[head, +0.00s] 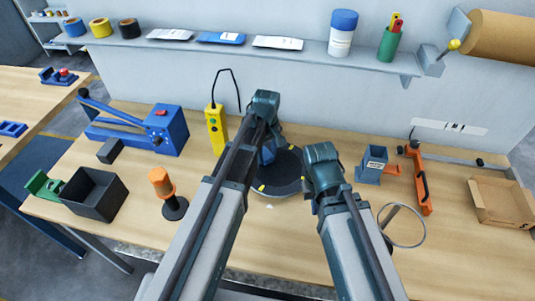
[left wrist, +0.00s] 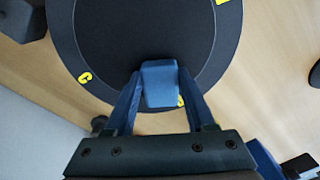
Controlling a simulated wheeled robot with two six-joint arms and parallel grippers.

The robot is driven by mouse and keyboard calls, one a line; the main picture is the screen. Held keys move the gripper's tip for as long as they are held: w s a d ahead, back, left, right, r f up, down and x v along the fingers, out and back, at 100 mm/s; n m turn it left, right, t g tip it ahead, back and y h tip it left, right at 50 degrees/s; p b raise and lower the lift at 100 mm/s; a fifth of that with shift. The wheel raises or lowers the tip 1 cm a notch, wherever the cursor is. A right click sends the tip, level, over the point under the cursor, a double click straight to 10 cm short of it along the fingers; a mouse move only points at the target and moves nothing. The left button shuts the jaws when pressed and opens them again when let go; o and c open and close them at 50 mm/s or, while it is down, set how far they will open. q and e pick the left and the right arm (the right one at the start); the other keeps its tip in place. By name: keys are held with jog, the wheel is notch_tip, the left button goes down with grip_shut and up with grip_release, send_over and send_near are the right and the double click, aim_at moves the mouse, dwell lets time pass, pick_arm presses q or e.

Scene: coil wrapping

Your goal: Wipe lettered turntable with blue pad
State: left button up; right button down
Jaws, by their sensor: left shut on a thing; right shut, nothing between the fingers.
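The lettered turntable (head: 288,175) is a dark round disc with yellow marks, in the middle of the bench. It fills the upper part of the left wrist view (left wrist: 145,30), where a yellow letter (left wrist: 85,77) shows near its rim. My left gripper (head: 266,150) is over the disc's far left part. In the left wrist view its blue fingers (left wrist: 160,90) are shut on the blue pad (left wrist: 160,78), which lies over the disc near its rim. I cannot tell whether the pad touches the surface. My right gripper (head: 322,175) is shut and empty at the disc's right side.
A yellow control box (head: 215,128) and a blue machine (head: 165,128) stand to the left. An orange-topped tool (head: 162,183) and black bin (head: 95,195) are at front left. A blue holder (head: 372,165), orange clamp (head: 420,180) and metal ring (head: 402,226) are to the right.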

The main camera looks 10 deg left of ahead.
pick_arm(q)
jog(key=shift+r+p, duration=2.8)
jog(key=shift+r, duration=0.15)
notch_tip(320, 180, up, 3)
jog(key=p, duration=0.3)
jog(key=shift+r, duration=0.1)
